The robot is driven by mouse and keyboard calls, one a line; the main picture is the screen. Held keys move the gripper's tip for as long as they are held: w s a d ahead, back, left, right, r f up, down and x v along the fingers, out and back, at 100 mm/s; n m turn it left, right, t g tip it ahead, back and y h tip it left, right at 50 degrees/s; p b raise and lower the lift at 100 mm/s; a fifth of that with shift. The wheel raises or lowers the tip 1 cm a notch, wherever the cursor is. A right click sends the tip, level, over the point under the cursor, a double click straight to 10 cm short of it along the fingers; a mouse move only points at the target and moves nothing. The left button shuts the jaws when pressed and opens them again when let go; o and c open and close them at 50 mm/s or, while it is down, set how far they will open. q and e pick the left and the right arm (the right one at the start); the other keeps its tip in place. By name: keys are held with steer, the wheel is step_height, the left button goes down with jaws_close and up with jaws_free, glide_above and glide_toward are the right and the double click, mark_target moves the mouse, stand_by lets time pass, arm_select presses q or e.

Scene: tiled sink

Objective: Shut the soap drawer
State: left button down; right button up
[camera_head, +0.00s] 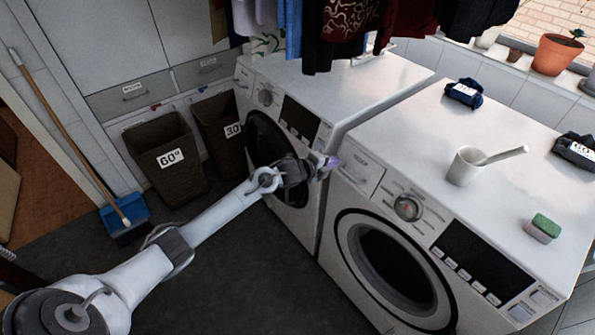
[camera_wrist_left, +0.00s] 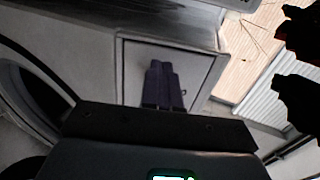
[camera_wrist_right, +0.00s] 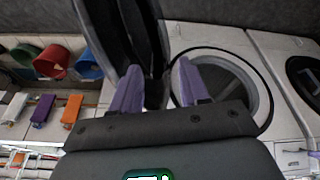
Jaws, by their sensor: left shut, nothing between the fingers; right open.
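The soap drawer (camera_head: 357,169) is the pale panel at the upper left of the nearer washing machine's front. It looks about flush with the front, but I cannot tell if a small gap remains. In the left wrist view a pale square panel, apparently the drawer front (camera_wrist_left: 198,72), lies straight ahead of the fingers. My left gripper (camera_head: 330,161) is shut and empty, its purple tips at the drawer front; contact is unclear. The tips also show in the left wrist view (camera_wrist_left: 162,68). My right gripper (camera_wrist_right: 160,80) is open and empty, away from the drawer.
The nearer washing machine (camera_head: 435,130) carries a white mug (camera_head: 465,168), a green-topped sponge (camera_head: 543,228) and dark folded cloths (camera_head: 464,92). A second washing machine (camera_head: 300,80) stands behind. Clothes (camera_head: 350,22) hang above. Laundry bins (camera_head: 165,150) stand left; the floor between is clear.

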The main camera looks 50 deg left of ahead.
arm_select(q)
steer(key=v, duration=1.2)
steer(key=s+d+f+n+g+h+p, duration=0.1)
steer(key=s+d+f+n+g+p, duration=0.2)
steer(key=s+d, duration=0.55)
steer(key=s+d+f+n+p, duration=0.25)
steer(key=s+d+p, duration=0.25)
steer(key=s+d, duration=0.35)
steer(key=s+d+r+n+g+y+p, duration=0.1)
steer(key=s+r+n+g, duration=0.2)
steer(key=s+n, duration=0.2)
steer(key=s+d+r+n+g+y+p, duration=0.1)
steer(key=s+d+r+n+g, duration=0.1)
steer(key=s+n, duration=0.4)
steer(key=s+r+g, duration=0.1)
steer(key=s+g, duration=0.1)
steer(key=s, duration=0.2)
arm_select(e)
step_height(320, 180, up, 11)
steer(key=shift+s+a, duration=0.15)
steer(key=shift+s, duration=0.25)
arm_select(q)
steer(key=shift+r+n, duration=0.15)
steer(key=shift+n, duration=0.1)
